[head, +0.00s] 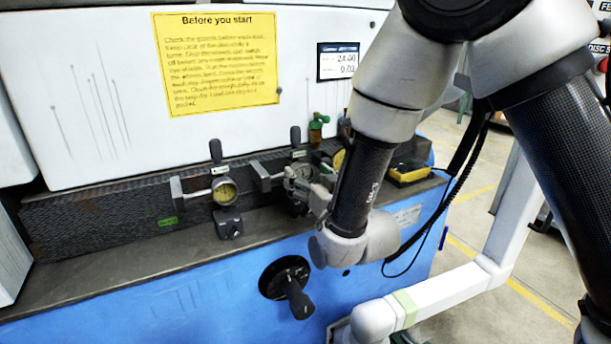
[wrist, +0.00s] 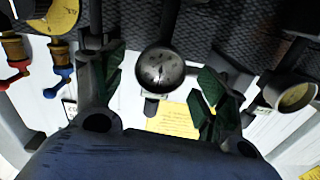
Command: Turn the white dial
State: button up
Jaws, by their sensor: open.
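The white dial (wrist: 160,68) is a round pale-faced gauge in a dark rim. It sits near the middle of the wrist view, in front of the dark ribbed strip. My gripper (wrist: 163,82) is open, with one green-padded finger on each side of the dial and a visible gap to each. I cannot tell how far the fingertips are from it in depth. In the head view my gripper (head: 310,190) is at the machine's ledge, partly covering the dial. Nothing is held.
A yellow-faced gauge (head: 225,193) on a bracket stands left of my gripper, and it also shows in the wrist view (wrist: 295,95). A black crank handle (head: 293,290) juts from the blue front below. A yellow notice (head: 217,60) is on the white panel. A green-and-brass valve (head: 317,128) stands behind.

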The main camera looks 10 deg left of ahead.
jog(key=c, duration=1)
jog(key=shift+c, duration=0.2)
jog(key=m, duration=0.4)
jog(key=shift+m, duration=0.3)
jog(key=shift+f+m, duration=0.1)
jog(key=shift+m, duration=2.1)
jog(key=o, duration=1)
jog(key=shift+o, duration=0.2)
